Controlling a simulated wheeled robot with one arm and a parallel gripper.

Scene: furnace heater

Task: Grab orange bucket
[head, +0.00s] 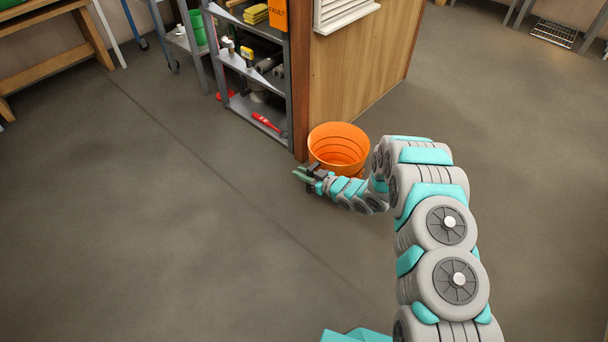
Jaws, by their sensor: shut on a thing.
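The orange bucket (338,146) stands upright on the floor at the corner of the wooden partition, its open top facing up. It looks empty. My arm reaches in from the lower right and passes in front of the bucket, hiding its lower front. My gripper (303,174) is at the bucket's near left side, low down, with its fingers pointing left.
A grey metal shelf (248,90) with tools stands left of the wooden partition (355,75), close behind the bucket. A wooden workbench (50,30) is at the upper left. The floor (140,220) is clear to the left and right.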

